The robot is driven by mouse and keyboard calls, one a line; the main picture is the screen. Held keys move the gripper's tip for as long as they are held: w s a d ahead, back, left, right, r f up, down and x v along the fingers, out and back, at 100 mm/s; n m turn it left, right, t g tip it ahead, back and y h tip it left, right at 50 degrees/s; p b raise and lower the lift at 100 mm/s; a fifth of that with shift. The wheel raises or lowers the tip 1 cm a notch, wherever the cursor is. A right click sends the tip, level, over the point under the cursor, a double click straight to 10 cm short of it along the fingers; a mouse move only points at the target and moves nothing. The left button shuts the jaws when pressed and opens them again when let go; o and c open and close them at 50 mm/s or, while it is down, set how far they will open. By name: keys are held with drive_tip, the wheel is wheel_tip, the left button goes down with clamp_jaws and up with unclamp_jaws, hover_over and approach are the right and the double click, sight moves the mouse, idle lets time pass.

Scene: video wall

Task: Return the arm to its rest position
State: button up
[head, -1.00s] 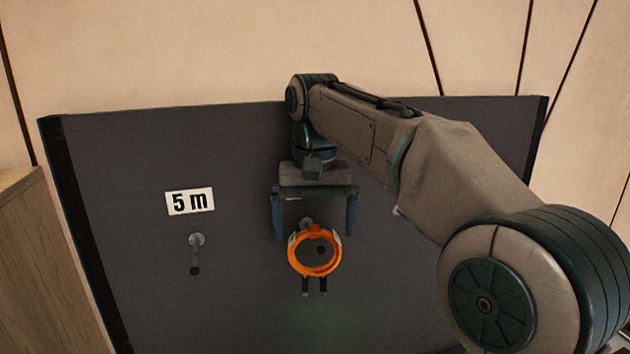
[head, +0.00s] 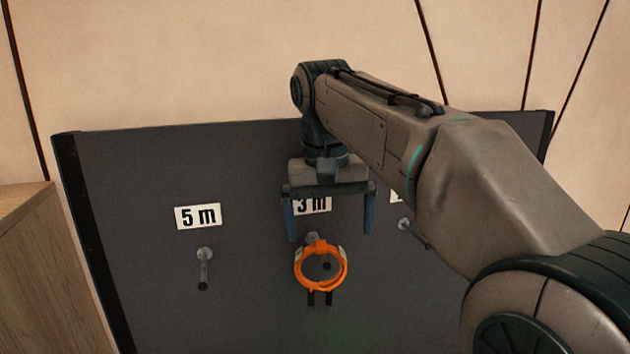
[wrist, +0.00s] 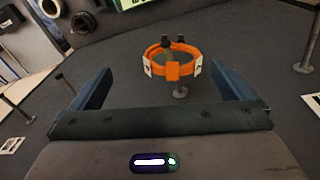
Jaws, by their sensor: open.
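My gripper (head: 330,215) is open and empty in the head view, its two blue fingers wide apart in front of the dark panel (head: 130,270). An orange coiled cable (head: 320,268) hangs on the peg under the "3 m" label (head: 312,205), just below my fingertips and apart from them. In the wrist view the orange coil (wrist: 173,73) shows beyond and between the open fingers (wrist: 160,90), with nothing held. My arm reaches in from the right and hides part of the panel and part of the right-hand label.
A "5 m" label (head: 198,216) sits above an empty peg (head: 204,268) on the left. Another peg (head: 406,225) shows on the right, close to my arm. A wooden cabinet (head: 30,270) stands at the far left. The pale wall (head: 200,60) above the panel is clear.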

drive_tip(key=s+d+f+t, duration=0.1)
drive_tip(key=s+d+f, duration=0.5)
drive_tip(key=s+f, duration=0.2)
drive_tip(key=s+d+f+t, duration=0.1)
drive_tip(key=s+d+f, duration=0.5)
drive_tip(key=f, duration=0.7)
drive_tip(key=shift+s+d+m+t+y, duration=0.3)
drive_tip(key=shift+s+y, duration=0.1)
drive_tip(key=shift+s, duration=0.7)
idle(0.5)
